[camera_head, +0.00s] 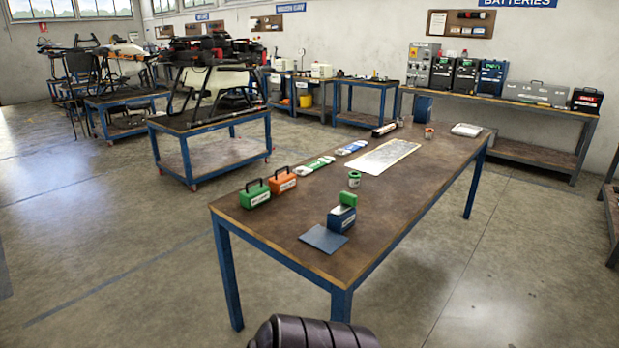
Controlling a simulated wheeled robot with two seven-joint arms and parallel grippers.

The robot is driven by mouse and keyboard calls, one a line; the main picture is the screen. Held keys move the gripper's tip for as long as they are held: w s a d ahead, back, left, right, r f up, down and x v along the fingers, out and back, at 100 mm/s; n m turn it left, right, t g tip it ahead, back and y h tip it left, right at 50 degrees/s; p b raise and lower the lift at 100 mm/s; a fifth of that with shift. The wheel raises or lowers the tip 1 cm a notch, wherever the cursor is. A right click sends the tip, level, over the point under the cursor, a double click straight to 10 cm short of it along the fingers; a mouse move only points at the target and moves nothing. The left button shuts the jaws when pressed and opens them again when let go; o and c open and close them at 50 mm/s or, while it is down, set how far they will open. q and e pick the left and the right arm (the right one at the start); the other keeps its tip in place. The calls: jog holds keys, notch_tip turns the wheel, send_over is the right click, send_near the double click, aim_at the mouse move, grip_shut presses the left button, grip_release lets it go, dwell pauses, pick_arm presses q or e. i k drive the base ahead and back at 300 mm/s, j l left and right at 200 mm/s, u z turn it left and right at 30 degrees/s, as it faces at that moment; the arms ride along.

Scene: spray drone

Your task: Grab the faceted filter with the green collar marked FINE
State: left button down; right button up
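A small green-banded cylinder (354,179) stands on the brown-topped workbench (310,216), by the near end of the silvery sheet. It may be the filter with the green collar, but its facets and any FINE marking are too small to read. A small reddish-banded cylinder (429,132) stands farther back on the same bench. Neither of my grippers is in view, and nothing touches the green-banded cylinder.
A dark blue block with a green top (341,214) stands before the green-banded cylinder, beside a flat blue pad (323,239). Green (255,194) and orange (282,181) cases stand at the left edge. A silvery sheet (383,156) lies mid-bench. The floor at right is clear.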

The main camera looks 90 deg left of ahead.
aim_at(355, 176)
jog(key=u, duration=2.5)
